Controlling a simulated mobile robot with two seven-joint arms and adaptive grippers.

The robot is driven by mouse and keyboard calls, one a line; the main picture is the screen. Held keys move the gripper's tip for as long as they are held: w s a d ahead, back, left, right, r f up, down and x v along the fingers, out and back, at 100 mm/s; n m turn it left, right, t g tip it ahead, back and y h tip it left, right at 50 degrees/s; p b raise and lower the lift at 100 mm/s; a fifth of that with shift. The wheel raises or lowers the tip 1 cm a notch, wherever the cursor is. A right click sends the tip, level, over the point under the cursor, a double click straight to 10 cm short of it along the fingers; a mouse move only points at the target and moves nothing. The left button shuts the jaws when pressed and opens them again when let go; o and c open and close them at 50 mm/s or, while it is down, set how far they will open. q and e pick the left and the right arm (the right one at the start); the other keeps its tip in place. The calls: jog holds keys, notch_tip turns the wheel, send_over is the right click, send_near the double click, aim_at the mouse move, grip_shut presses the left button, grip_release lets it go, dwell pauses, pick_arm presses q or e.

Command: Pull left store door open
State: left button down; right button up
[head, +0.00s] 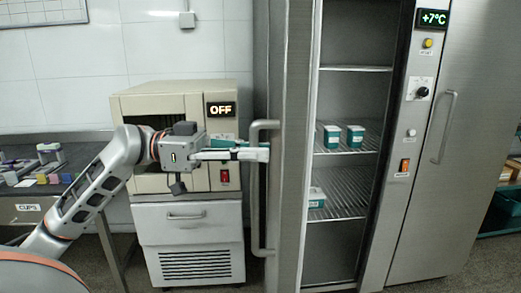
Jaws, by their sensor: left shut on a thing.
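The left store door (294,200) is a tall steel door that stands swung open, seen nearly edge-on. Its long vertical handle (256,215) is on the door's left side. My left gripper (262,151) reaches in from the left and is shut on the upper part of this handle. The gripper partly hides the handle there. The store interior (345,100) shows to the right of the door, with wire shelves and several small white and teal boxes. My right gripper is not in view.
The right store door (440,170) is shut, with its own handle (444,127). A control strip with a +7°C display (433,18) lies between the doors. A beige machine reading OFF (160,102) stands on a white cabinet (190,240) behind my arm. A dark bench (85,150) is at left.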

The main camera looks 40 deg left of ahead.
pick_arm(q)
jog(key=shift+s+a, duration=0.1)
jog(key=shift+a, duration=0.15)
dwell(0.3)
jog(key=c, duration=2.1)
grip_release()
jog(key=v, duration=1.2)
jog(key=shift+f, duration=0.1)
